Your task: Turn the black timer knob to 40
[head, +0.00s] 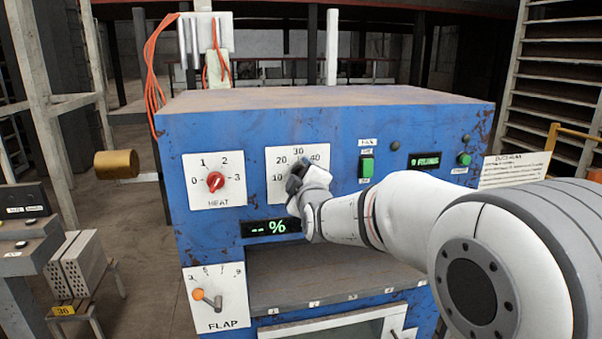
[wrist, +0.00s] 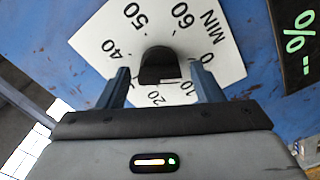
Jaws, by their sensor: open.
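The black timer knob (wrist: 159,65) sits at the middle of a white dial plate (wrist: 108,30), which shows rotated in the wrist view with numbers from 0 to 60 and MIN. My gripper (wrist: 160,85) is open, with one finger on each side of the knob and a gap visible on both sides. I cannot see a pointer mark, so the knob's setting cannot be told. In the head view my gripper (head: 297,178) is in front of the timer plate (head: 278,157) and hides the knob and the lower right of the plate; 10, 20, 30 and 40 show.
The blue machine panel (head: 235,140) holds a red HEAT knob (head: 215,181) to the left, a green switch (head: 366,167) to the right, and a percent display (head: 270,228) below. A FLAP lever (head: 208,299) is lower left.

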